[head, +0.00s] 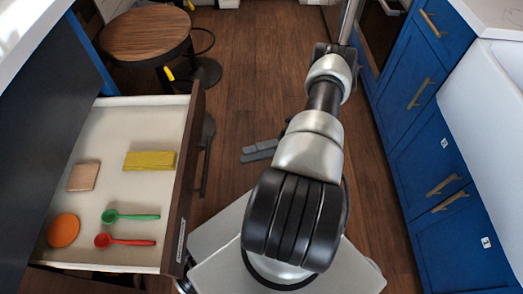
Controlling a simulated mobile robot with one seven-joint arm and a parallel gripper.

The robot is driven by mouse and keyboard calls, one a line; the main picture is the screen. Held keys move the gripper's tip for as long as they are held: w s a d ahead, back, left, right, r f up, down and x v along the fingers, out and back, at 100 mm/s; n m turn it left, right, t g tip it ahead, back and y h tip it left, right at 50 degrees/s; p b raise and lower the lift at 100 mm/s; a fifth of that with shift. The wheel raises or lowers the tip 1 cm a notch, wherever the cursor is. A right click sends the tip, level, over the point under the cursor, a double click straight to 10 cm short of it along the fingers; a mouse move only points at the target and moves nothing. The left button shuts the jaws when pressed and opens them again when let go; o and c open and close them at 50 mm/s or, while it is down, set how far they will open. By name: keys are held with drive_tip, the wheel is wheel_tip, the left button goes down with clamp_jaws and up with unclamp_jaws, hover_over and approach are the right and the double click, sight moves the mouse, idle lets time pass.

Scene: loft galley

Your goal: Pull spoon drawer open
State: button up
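The spoon drawer (150,190) stands pulled well out of the dark cabinet at left, its inside in full view. In it lie a green spoon (130,216) and a red spoon (125,240), with a yellow block (149,161), a light wooden block (84,176) and an orange disc (64,230). Its brown front (187,185) faces right and carries a small label. Two grey finger-like parts beside my arm look like my gripper (259,151). They are right of the drawer front, apart from it, and partly hidden by my arm. Their opening is unclear.
A round wooden stool (146,34) stands beyond the drawer. Blue cabinets (425,110) with brass handles line the right side, beside a white sink front (500,110). Bare wooden floor (240,60) lies between. Part of a lower compartment with items shows under the drawer.

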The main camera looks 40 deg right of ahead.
drive_tip(key=shift+v, duration=1.75)
